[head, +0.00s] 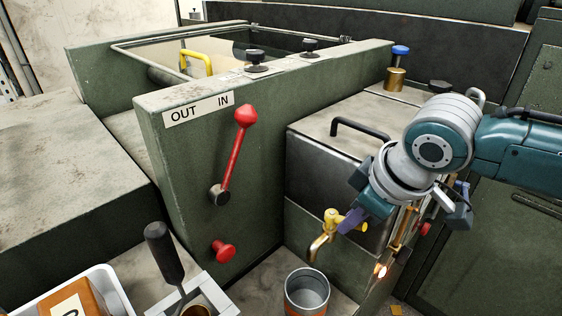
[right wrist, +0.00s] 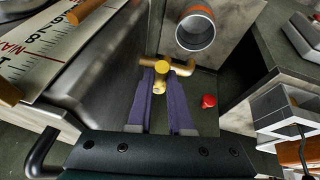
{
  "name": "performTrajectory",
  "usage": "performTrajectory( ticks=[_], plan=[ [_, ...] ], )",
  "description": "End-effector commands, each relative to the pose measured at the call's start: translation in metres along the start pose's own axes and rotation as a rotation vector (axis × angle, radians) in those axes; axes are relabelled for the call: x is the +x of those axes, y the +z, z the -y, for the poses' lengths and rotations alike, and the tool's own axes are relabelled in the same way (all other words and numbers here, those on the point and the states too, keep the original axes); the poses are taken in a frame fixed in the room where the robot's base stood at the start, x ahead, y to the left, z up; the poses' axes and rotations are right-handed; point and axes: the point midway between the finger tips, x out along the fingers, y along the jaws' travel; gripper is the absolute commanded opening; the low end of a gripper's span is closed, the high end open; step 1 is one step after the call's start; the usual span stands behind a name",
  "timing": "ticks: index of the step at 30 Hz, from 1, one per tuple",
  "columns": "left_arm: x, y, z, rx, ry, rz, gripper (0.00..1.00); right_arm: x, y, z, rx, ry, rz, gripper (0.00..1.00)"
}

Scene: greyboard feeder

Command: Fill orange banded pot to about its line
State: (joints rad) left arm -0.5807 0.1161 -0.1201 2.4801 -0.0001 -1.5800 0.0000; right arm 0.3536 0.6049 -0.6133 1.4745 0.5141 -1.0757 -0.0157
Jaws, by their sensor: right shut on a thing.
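The orange banded pot (head: 307,290) is a grey metal pot standing upright on the ledge below the brass tap (head: 318,246). In the right wrist view the pot (right wrist: 196,31) shows its open mouth and orange band; the inside looks grey and I cannot tell a level or see the line. No stream shows between spout and pot. My right gripper (head: 350,221) is at the tap, its purple fingers on either side of the yellow tap handle (right wrist: 161,69), shut on it. My left gripper is not in view.
A red lever (head: 233,155) and a red knob (head: 223,250) are on the green panel marked OUT and IN. A holder with a black-handled tool (head: 165,252) and a white tray (head: 112,283) stand left of the pot.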

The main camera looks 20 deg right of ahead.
Motion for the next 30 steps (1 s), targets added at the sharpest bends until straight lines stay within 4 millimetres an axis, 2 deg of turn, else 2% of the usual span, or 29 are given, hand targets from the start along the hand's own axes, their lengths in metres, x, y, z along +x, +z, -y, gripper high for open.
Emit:
performTrajectory(
  ticks=[8,14,22,30],
  plan=[
    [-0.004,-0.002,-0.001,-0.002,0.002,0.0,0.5,-0.002,-0.001,0.001,0.02,0.007,0.004,0.0],
    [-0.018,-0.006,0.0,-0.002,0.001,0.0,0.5,-0.004,-0.003,0.005,0.098,0.036,0.021,0.0],
    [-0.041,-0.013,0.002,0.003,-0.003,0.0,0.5,-0.004,-0.007,0.014,0.299,0.117,0.061,0.0],
    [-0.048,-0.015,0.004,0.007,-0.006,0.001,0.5,0.0,-0.011,0.022,0.527,0.213,0.107,0.0]
  ],
)
